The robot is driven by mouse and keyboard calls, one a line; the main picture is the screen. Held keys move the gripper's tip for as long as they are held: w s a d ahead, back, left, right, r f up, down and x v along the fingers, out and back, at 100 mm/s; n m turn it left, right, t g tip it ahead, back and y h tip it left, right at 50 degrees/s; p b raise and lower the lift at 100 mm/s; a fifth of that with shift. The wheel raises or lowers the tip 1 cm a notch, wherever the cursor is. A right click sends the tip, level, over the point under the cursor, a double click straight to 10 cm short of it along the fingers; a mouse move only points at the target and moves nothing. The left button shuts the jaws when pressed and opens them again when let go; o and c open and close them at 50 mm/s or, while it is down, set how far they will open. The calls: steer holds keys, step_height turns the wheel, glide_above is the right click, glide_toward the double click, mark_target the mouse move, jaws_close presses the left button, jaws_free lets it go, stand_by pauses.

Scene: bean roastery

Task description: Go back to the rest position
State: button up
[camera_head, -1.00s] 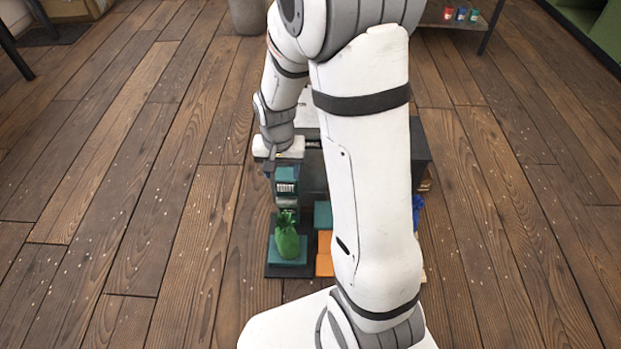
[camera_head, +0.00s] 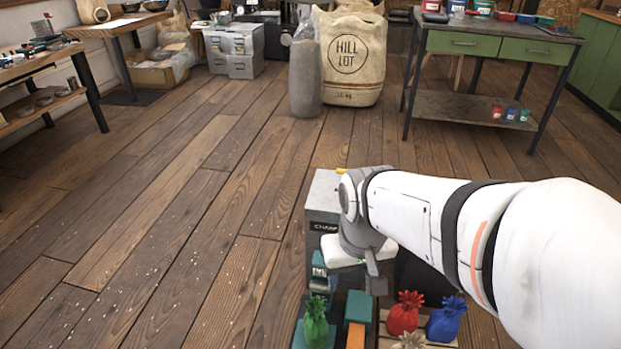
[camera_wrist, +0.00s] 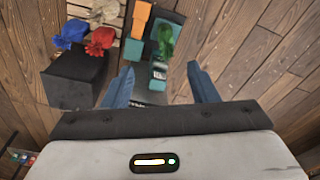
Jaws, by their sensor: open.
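My gripper (camera_wrist: 160,88) shows in the wrist view with its two blue fingers spread apart and nothing between them. In the head view my gripper (camera_head: 372,272) hangs low over my own front deck, by the grey box with a label (camera_head: 322,225). The green sack also shows in the head view (camera_head: 316,322), upright on a teal pad. My white arm reaches in from the right and hides part of the deck.
A red sack (camera_head: 404,314) and a blue sack (camera_head: 447,319) stand on a pale slatted tray. A green-drawered table (camera_head: 490,45) stands at the back right. A large Hill Lot sack (camera_head: 352,58) stands at the back. The wooden floor on the left is free.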

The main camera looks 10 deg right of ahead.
step_height(320, 180, up, 29)
steer(key=t+p, duration=0.1)
steer(key=p, duration=2.5)
